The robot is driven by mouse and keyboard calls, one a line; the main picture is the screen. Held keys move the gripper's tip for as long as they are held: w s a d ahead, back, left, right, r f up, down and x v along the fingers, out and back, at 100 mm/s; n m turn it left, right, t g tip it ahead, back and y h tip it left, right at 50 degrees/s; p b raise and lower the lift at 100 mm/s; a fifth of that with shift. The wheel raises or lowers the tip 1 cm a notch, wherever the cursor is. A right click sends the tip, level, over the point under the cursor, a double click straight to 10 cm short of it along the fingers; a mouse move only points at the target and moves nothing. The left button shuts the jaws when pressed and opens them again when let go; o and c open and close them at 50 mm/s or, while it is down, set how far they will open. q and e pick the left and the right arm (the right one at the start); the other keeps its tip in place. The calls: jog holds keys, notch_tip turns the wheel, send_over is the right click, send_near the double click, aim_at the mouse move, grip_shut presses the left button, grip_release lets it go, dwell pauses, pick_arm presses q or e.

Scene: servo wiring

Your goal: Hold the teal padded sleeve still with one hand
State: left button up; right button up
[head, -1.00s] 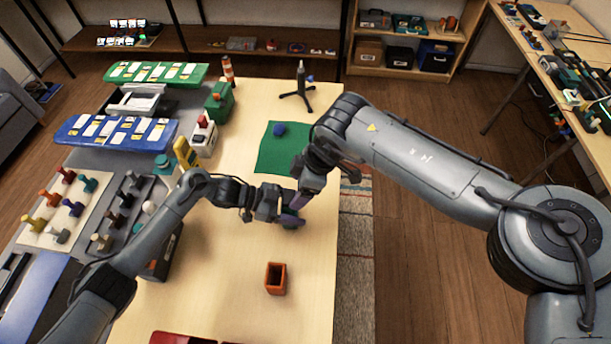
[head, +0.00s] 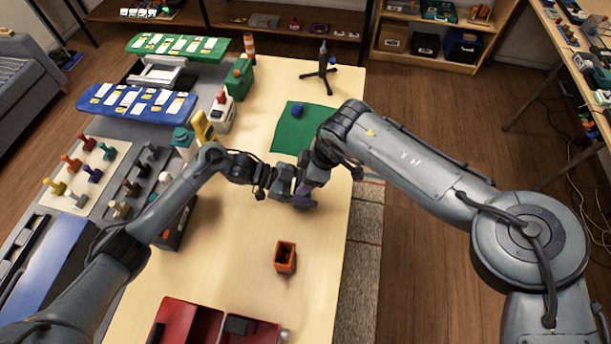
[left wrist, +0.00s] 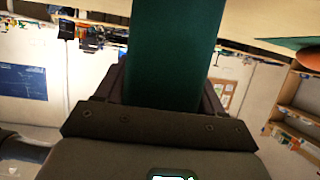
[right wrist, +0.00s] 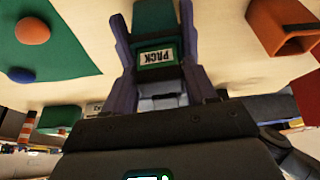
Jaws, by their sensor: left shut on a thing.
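The teal padded sleeve (left wrist: 178,50) runs up between the fingers of my left gripper (left wrist: 165,85) in the left wrist view. My left gripper is shut on it. In the right wrist view the sleeve (right wrist: 155,22) stands between the purple fingers of my right gripper (right wrist: 155,50), with a label reading PACK on a dark green piece. Whether those fingers press on it I cannot tell. In the head view my left gripper (head: 280,184) and right gripper (head: 306,190) meet above the wooden table, and they hide the sleeve.
An orange open box (head: 285,257) stands on the table nearer to me, with a red tray (head: 190,322) below it. A green mat (head: 290,135) with a blue ball (head: 298,110) lies beyond the grippers. Pegs and blue and green racks fill the left side.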

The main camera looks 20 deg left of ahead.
jog(key=c, duration=0.7)
jog(key=o, duration=0.5)
jog(key=c, duration=0.4)
jog(key=shift+r, duration=0.15)
